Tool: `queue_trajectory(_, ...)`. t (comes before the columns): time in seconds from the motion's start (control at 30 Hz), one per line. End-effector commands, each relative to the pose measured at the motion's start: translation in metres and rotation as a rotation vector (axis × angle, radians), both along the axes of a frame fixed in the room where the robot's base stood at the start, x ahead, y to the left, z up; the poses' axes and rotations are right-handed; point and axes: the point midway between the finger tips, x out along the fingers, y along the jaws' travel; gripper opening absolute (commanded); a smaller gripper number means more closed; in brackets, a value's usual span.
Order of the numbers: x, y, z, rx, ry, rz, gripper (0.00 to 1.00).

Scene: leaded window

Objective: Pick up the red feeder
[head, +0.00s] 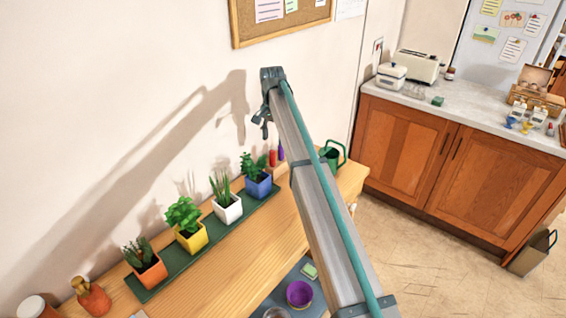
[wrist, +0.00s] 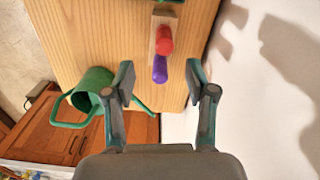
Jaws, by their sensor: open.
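The red feeder (wrist: 165,40) stands in a small wooden holder (wrist: 153,36) on the wooden bench, beside a purple feeder (wrist: 160,70). In the head view the red feeder (head: 272,158) shows low behind my arm, left of the purple one (head: 281,152). My gripper (wrist: 161,82) is open and empty, pointing down at the bench. In the wrist view the purple feeder shows between the fingertips and the red one just beyond them. In the head view my gripper (head: 265,120) hangs above the feeders, near the wall.
A green watering can (wrist: 95,90) stands close by on the bench, left of the feeders in the wrist view. Several potted plants line a green tray (head: 212,236) along the wall. The wall is close to the right finger side. A kitchen counter (head: 450,100) stands at the back right.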

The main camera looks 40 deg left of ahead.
Motion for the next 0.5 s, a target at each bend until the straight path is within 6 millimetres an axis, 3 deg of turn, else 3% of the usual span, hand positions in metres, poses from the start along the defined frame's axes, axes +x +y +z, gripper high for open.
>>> queue_trajectory(0.23, -0.005, 0.007, -0.014, -0.001, 0.001, 0.003, 0.56)
queue_trajectory(0.5, -0.005, 0.006, -0.050, -0.001, 0.002, 0.003, 0.56)
